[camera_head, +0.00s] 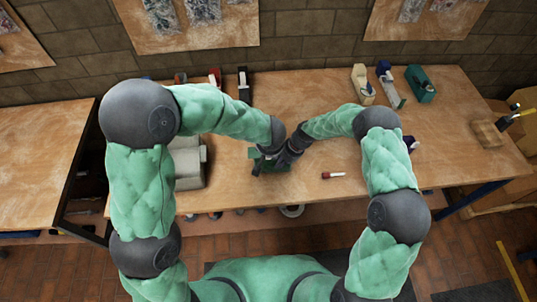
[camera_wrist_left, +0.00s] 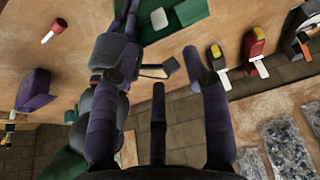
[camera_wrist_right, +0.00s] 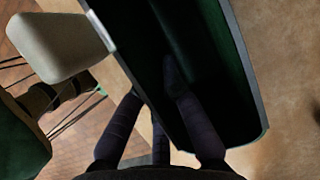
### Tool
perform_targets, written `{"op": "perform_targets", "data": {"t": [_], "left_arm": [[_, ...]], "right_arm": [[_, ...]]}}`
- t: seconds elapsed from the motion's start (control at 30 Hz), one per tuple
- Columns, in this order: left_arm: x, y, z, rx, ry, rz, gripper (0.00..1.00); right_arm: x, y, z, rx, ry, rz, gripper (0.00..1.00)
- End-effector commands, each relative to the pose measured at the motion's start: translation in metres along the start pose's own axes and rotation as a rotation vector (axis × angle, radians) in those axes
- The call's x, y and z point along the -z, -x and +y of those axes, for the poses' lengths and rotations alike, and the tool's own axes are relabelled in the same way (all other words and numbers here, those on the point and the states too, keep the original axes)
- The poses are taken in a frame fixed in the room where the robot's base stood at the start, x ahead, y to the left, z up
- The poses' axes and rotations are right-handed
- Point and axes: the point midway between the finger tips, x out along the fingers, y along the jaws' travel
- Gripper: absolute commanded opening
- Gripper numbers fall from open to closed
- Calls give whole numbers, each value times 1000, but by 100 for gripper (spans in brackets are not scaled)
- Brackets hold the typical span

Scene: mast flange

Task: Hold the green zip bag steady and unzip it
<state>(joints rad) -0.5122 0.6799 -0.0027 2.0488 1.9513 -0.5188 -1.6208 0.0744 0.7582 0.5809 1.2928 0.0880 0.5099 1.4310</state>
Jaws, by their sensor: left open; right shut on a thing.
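The green zip bag (camera_head: 268,162) is at the table's front edge, mostly covered by my grippers in the head view. In the right wrist view the bag (camera_wrist_right: 235,85) is large, with a grey rim around a dark green hollow. My right gripper (camera_wrist_right: 158,80) is shut on its left side, one finger in front of the dark hollow and one at the outer side. In the left wrist view the bag (camera_wrist_left: 188,15) is at the top, beyond my open, empty left gripper (camera_wrist_left: 155,75). My right gripper (camera_wrist_left: 118,50) shows close by. The zip's state is unclear.
A red-and-white marker-like thing (camera_head: 333,175) lies right of the bag. A grey block-like machine (camera_head: 187,162) stands at left. Tape dispensers (camera_head: 420,84) and other tools line the table's back.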

Motion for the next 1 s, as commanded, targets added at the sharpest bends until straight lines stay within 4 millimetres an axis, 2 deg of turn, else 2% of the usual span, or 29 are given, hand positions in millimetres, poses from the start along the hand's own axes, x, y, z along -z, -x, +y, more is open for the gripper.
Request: {"op": "perform_targets", "data": {"t": [0.17,0.6,0.8,1.0], "left_arm": [[-2,-21,-1,3,0,-6,47],[-2,-96,0,1,0,-4,47],[-1,-114,-1,1,0,-2,47],[-1,-118,0,0,2,-1,47]], "right_arm": [[0,0,0,1,0,0,0],[0,0,0,1,0,0,0],[0,0,0,1,0,0,0],[0,0,0,1,0,0,0]]}}
